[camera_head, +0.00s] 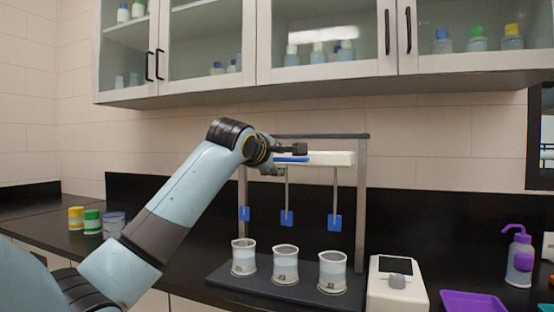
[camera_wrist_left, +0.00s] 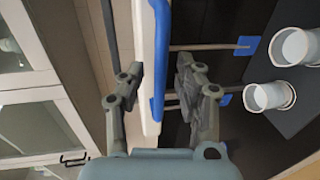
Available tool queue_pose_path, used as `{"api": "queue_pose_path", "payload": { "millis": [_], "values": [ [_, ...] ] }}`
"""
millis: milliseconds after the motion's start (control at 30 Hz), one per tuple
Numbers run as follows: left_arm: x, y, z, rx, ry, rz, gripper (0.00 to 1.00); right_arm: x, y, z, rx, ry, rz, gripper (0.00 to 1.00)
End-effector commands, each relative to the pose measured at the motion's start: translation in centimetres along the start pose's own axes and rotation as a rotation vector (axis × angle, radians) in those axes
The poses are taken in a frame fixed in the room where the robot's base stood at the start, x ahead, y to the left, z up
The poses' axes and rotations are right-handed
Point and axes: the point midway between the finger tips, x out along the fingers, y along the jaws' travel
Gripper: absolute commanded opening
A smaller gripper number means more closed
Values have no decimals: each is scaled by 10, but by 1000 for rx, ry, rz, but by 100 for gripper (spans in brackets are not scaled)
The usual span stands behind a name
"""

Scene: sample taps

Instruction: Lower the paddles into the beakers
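A stirrer stand holds a white crossbar (camera_head: 335,158) with a blue handle (camera_head: 291,159) on its front. Three rods hang from it with blue paddles: left (camera_head: 244,213), middle (camera_head: 287,217) and right (camera_head: 334,222). The paddles hang above three white beakers: left (camera_head: 243,257), middle (camera_head: 285,265) and right (camera_head: 332,272). My left gripper (camera_head: 287,153) is at the handle. In the left wrist view its fingers (camera_wrist_left: 160,72) are spread on either side of the crossbar and blue handle (camera_wrist_left: 158,60), with a gap on the handle side. My right gripper is out of view.
A white control box (camera_head: 397,285) with a knob stands right of the dark stand base (camera_head: 225,277). A purple tray (camera_head: 472,302) and wash bottle (camera_head: 520,258) are farther right. Capped jars (camera_head: 92,221) stand at left. Wall cabinets (camera_head: 330,45) hang above.

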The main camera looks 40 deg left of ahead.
Motion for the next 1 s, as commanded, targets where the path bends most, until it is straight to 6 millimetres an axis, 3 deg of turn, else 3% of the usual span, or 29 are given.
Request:
{"api": "queue_pose_path", "payload": {
  "millis": [300,567,1000],
  "values": [
    [3,-1,0,0,0,-1,34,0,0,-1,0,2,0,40],
    [3,-1,0,0,0,-1,0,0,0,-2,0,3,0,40],
    [3,-1,0,0,0,-2,0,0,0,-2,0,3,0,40]
  ]
}}
